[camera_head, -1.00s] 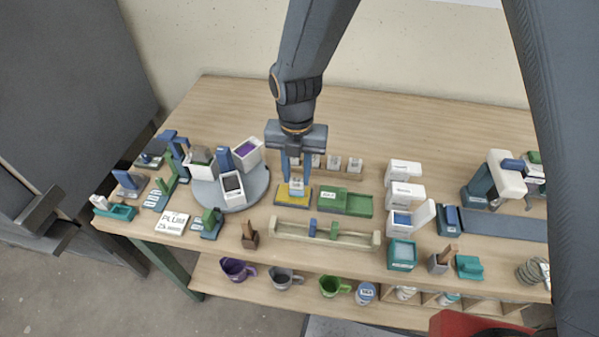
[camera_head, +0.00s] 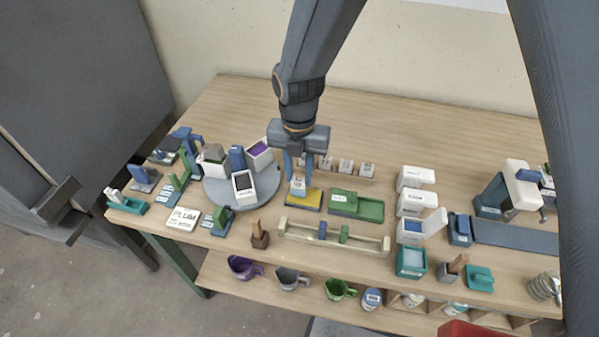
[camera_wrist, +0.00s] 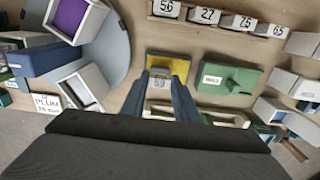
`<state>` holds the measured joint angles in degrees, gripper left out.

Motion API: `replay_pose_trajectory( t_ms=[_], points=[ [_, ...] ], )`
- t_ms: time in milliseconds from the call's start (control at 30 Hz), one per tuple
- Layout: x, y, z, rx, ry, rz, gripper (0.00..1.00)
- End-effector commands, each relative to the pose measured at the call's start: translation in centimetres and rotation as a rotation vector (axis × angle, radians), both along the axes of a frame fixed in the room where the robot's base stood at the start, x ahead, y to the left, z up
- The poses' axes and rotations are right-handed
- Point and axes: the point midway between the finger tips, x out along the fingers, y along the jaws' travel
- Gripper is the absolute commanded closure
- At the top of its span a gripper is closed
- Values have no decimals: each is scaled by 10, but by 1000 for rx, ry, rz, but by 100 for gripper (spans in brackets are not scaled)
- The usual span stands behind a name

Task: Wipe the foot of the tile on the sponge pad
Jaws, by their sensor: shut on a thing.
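My gripper (camera_head: 298,178) is shut on a small white tile (camera_head: 298,188) with dark marks on its face. The tile is upright between the fingertips, at the back left part of the yellow sponge pad (camera_head: 306,202). The pad sits in a dark blue holder on the table. I cannot tell whether the tile's foot touches the pad. In the wrist view the tile (camera_wrist: 160,82) shows between the blue fingers, in front of the yellow pad (camera_wrist: 180,66); its lower part is hidden.
A green tray (camera_head: 345,208) stands close right of the pad. A round grey turntable (camera_head: 216,197) with white buckets is close on the left. A pale rack (camera_head: 300,236) lies in front, and several small numbered tiles (camera_head: 346,166) stand behind. The table's back is clear.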

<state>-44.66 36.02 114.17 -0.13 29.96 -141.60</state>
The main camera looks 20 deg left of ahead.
Motion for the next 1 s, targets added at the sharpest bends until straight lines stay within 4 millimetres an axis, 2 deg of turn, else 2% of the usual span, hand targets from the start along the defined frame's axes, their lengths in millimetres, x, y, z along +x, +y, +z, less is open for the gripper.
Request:
replay_pose_trajectory(
  t_ms=[1000],
  points=[
    [4, -34, -2, 0, 0, 1, 94]
  ],
)
